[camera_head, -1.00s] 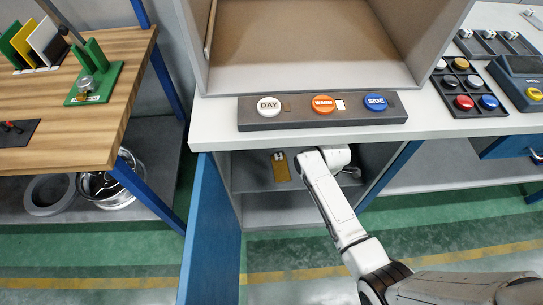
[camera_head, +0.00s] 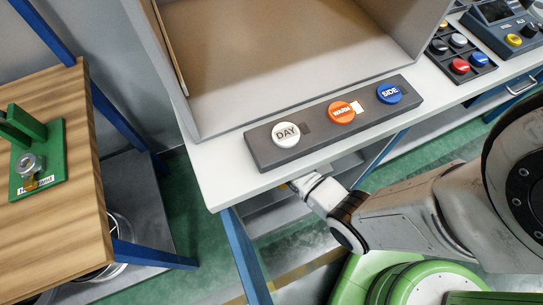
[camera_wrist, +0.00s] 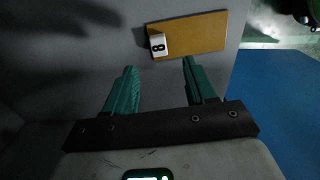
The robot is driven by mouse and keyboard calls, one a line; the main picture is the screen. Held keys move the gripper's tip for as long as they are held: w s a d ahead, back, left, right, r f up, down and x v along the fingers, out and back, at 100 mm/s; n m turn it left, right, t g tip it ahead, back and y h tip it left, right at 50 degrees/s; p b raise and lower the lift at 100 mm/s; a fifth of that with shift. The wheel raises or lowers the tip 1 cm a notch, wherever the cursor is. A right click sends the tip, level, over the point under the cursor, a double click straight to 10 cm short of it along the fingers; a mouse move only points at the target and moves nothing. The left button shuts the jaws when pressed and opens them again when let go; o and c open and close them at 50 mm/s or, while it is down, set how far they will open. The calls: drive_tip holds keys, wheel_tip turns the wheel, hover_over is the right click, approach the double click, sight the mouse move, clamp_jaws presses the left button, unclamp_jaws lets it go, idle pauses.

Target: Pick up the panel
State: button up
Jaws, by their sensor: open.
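A flat ochre-yellow panel (camera_wrist: 200,35) lies against a grey surface inside the cabinet in the wrist view. The fingertips appear just short of the panel's lower edge; I cannot tell the depth gap. In the head view, my arm reaches under the counter, and its gripper end and most of the panel are hidden.
The white counter (camera_head: 215,165) overhangs my arm. On it is a dark bar (camera_head: 312,142) with DAY, WARM and SIDE buttons. A wooden bench (camera_head: 55,235) is further left.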

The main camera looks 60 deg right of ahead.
drive_tip(key=f, duration=0.2)
drive_tip(key=f+b, duration=0.1)
drive_tip(key=f, duration=0.3)
drive_tip(key=shift+d+f, duration=0.25)
drive_tip(key=shift+f, duration=0.05)
drive_tip(key=shift+c, duration=0.3)
drive_tip(key=shift+s, duration=0.1)
clamp_jaws()
